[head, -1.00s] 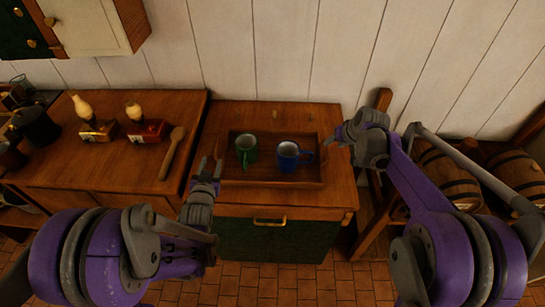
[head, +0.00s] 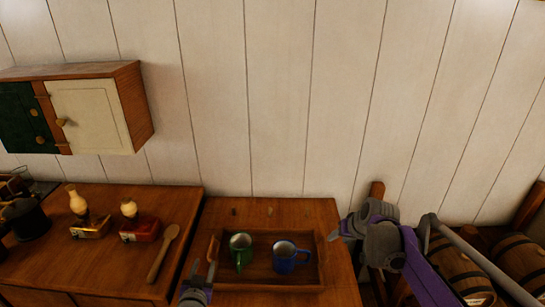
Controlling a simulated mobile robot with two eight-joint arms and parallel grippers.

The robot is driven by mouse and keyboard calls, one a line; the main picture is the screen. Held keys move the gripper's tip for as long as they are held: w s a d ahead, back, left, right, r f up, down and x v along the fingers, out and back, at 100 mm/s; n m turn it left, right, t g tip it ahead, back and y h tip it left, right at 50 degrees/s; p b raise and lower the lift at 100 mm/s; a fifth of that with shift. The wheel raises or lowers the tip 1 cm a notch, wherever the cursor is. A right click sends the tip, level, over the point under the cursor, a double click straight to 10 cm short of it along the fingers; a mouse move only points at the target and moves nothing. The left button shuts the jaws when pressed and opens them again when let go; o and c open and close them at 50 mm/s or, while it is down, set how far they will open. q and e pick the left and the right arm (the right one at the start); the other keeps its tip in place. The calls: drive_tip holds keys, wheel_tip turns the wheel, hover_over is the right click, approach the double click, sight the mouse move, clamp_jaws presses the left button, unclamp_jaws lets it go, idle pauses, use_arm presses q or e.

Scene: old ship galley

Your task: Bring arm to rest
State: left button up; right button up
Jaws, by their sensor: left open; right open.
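My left gripper (head: 197,284) is at the bottom of the head view, left of the wooden tray (head: 265,286). Its jaws are open and empty. My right gripper (head: 340,233) is at the right end of the tray, open, with its fingers pointing left. It appears apart from the blue mug. A green mug (head: 240,250) and a blue mug (head: 285,262) stand upright inside the tray. Most of my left arm is below the picture edge.
The tray sits on a wooden counter (head: 290,212). On the left counter are a wooden spoon (head: 163,254), a red box (head: 140,230), another box (head: 91,227) and a dark pot (head: 27,219). A wall cabinet (head: 92,108) hangs above. Barrels (head: 460,268) lie at right.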

use_arm(q)
drive_tip(key=s+d+r+n+g+h, duration=0.1)
drive_tip(key=s+g, duration=0.8)
drive_tip(key=s, duration=1.8)
drive_tip(key=shift+d+r+n, duration=0.3)
drive_tip(key=shift+d+r, duration=0.35)
drive_tip(key=shift+d, duration=0.5)
use_arm(e)
drive_tip(key=s+f+h, duration=0.1)
drive_tip(key=s+f, duration=0.1)
drive_tip(key=s, duration=1.4)
drive_tip(key=s+a+f+h, duration=0.1)
drive_tip(key=s+f, duration=0.1)
drive_tip(key=s, duration=1.4)
drive_tip(key=shift+s+a+f, duration=0.3)
drive_tip(key=shift+f, duration=0.1)
